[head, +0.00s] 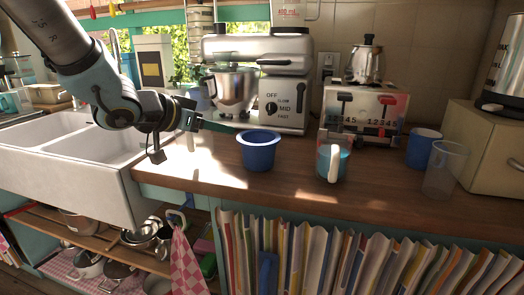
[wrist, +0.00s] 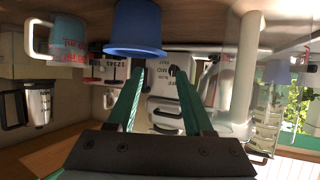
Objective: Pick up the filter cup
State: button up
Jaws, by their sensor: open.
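A blue cup with a wide rim, which I take to be the filter cup (head: 258,152), stands upright on the wooden counter, right of the sink. In the wrist view, which looks upside down, the same blue cup (wrist: 135,30) shows at the top, just beyond the left finger's tip. My gripper (head: 228,128) reaches in from the left, its teal fingers ending near the cup's rim. In the wrist view my gripper (wrist: 160,72) has its fingers apart, with nothing between them. Whether a finger touches the cup I cannot tell.
A teal mug (head: 334,164) with a white handle stands right of the cup. A stand mixer (head: 285,95) and a toaster (head: 360,112) stand behind. Another blue cup (head: 422,148) and a clear cup (head: 445,170) are farther right. The sink (head: 70,180) is at left.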

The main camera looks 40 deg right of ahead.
aim_at(242, 134)
jog(key=x, duration=0.9)
grip_shut()
dwell(0.4)
jog(key=shift+a+f, duration=0.1)
